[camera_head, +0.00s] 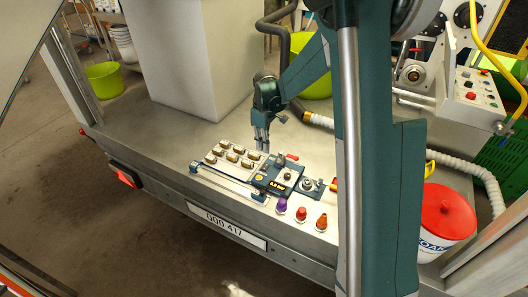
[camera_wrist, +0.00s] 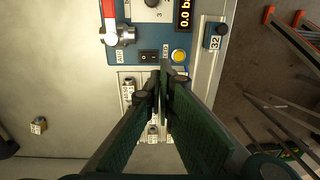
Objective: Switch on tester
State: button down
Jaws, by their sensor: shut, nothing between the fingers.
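The tester (camera_head: 268,183) is a blue box with a dark display, on the trailer bed. In the wrist view its blue panel (camera_wrist: 203,66) shows a display (camera_wrist: 184,14) reading 0.0 bar, a black rocker switch (camera_wrist: 149,57), a yellow button (camera_wrist: 179,56), a knob (camera_wrist: 152,3) and a red-handled valve (camera_wrist: 110,36). My gripper (camera_head: 262,148) is shut and empty, pointing down at the tester's rear-left edge. In the wrist view its fingertips (camera_wrist: 165,68) appear just below the gap between rocker switch and yellow button. I cannot tell whether they touch the panel. The rocker's position is unclear.
A tray (camera_head: 203,168) with several brass fittings adjoins the tester on the left. Purple, red and orange caps (camera_head: 301,214) stand in front. A white bucket with red lid (camera_head: 446,221) stands at the right. A large pale box (camera_head: 190,60) stands behind; the bed between is clear.

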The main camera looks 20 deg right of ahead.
jog(key=shift+s+a+r, duration=0.1)
jog(key=shift+s+r, duration=0.05)
jog(key=shift+r, duration=1.15)
jog(key=s+a+r+m+t, duration=0.2)
jog(key=s+r+m+t, duration=0.15)
jog(key=s+r, duration=1.3)
jog(key=s+r+m+t, duration=0.1)
jog(key=s+m+t, duration=0.1)
jog(key=s, duration=0.8)
jog(key=s+r+m+t, duration=0.1)
jog(key=s+m+t, duration=0.1)
jog(key=s, duration=0.7)
jog(key=shift+s+a+r+m, duration=0.25)
jog(key=shift+s+r+m, duration=0.1)
jog(key=shift+m, duration=0.4)
